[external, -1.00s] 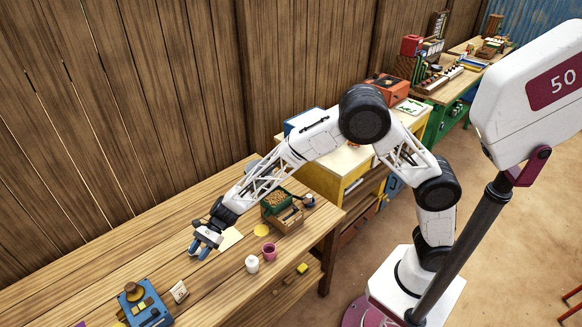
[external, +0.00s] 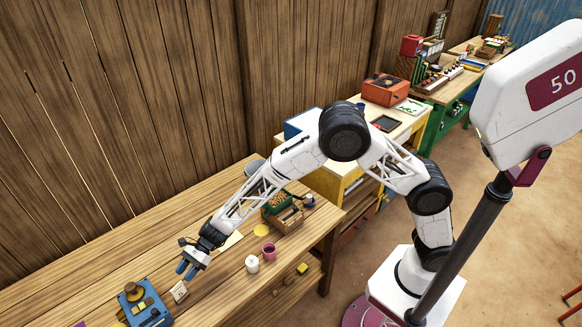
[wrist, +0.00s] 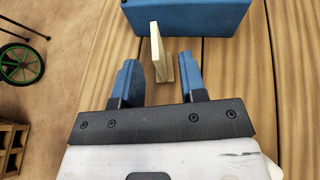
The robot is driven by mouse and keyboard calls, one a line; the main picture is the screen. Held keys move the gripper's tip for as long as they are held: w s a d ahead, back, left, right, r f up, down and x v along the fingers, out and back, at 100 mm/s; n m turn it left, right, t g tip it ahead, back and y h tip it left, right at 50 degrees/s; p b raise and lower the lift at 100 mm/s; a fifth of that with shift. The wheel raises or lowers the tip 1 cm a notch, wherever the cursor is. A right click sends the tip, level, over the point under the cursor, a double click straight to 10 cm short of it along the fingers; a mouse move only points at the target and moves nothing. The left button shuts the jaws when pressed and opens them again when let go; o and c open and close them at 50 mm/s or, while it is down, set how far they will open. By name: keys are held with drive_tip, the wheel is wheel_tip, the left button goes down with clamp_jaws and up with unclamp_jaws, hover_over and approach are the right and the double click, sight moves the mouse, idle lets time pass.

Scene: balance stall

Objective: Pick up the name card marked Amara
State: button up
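A small cream name card (external: 180,291) stands upright on the wooden table beside a blue box (external: 137,300). Any writing on it is too small to read. In the wrist view the card (wrist: 156,55) is seen nearly edge-on, and its lower end lies between the blue fingertips. My gripper (external: 187,270) is just above and behind the card in the external view. In the wrist view my gripper (wrist: 160,82) is open, with a gap between each finger and the card. The blue box (wrist: 190,18) is just past the card.
A white cup (external: 252,264), a pink cup (external: 269,251) and a wooden box (external: 286,219) with a green tray stand to the right on the table. A yellow disc (external: 261,230) lies near them.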

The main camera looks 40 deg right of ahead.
sight(180, 283)
drive_tip(key=shift+s+a+f, duration=0.1)
drive_tip(key=shift+a+f, duration=0.1)
drive_tip(key=shift+a, duration=0.2)
drive_tip(key=shift+s+x, duration=0.25)
drive_tip(key=shift+x, duration=2.35)
drive_tip(key=shift+d+f, duration=0.1)
drive_tip(key=shift+f, duration=0.05)
clamp_jaws()
